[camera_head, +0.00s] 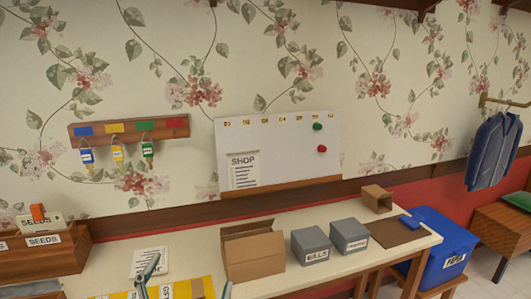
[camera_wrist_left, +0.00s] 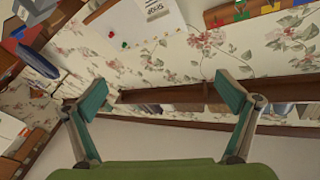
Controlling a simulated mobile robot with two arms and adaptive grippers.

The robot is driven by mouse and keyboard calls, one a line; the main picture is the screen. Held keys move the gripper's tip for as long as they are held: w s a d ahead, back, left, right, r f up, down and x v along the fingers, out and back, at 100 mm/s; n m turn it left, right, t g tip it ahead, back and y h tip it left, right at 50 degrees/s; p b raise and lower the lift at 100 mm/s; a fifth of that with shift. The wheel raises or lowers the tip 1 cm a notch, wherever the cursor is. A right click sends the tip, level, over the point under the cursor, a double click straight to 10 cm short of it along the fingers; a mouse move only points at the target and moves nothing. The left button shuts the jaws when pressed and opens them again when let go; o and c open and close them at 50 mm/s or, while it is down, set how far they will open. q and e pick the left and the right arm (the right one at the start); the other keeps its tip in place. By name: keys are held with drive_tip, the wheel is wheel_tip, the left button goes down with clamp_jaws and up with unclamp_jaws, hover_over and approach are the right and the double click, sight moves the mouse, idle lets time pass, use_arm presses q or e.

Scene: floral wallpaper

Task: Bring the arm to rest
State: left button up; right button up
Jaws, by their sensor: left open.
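My left gripper (camera_head: 189,279) shows at the bottom edge of the head view, with its two fingers spread apart over the front of the desk (camera_head: 195,241). In the left wrist view its teal finger pads (camera_wrist_left: 162,96) stand wide apart with nothing between them. The wrist picture is tilted, with wallpaper and a shelf or ledge beyond the fingers. The rest of the left arm is out of the head view. My right gripper is in neither view.
The desk holds a paper sheet (camera_head: 149,261), a yellow-edged item (camera_head: 180,290), an open cardboard box (camera_head: 253,254), two grey boxes (camera_head: 310,246) and a brown mat (camera_head: 398,232). A seeds crate (camera_head: 45,262) stands left. A blue bin (camera_head: 440,250) stands right. Key hooks (camera_head: 130,130) and a whiteboard (camera_head: 285,150) hang behind.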

use_arm(q)
drive_tip(key=s+a+f+n+g+y, duration=0.2)
drive_tip(key=a+f+g, duration=0.1)
drive_tip(key=f, duration=0.3)
drive_tip(key=s+a+f+n+g+y, duration=0.2)
drive_tip(key=a+f, duration=0.1)
drive_tip(key=f, duration=0.3)
drive_tip(key=s+f+g+h, duration=0.1)
drive_tip(key=s+f+g, duration=1)
drive_tip(key=s+f, duration=0.85)
drive_tip(key=s+f+g, duration=0.1)
drive_tip(key=s+f, duration=0.1)
drive_tip(key=f, duration=1)
drive_tip(key=s+f+g, duration=0.1)
drive_tip(key=s+f, duration=0.1)
drive_tip(key=f, duration=1)
drive_tip(key=s+a+f, duration=0.2)
drive_tip(key=s+f, duration=1.4)
drive_tip(key=shift+s+a+g, duration=0.35)
drive_tip(key=shift+g, duration=0.05)
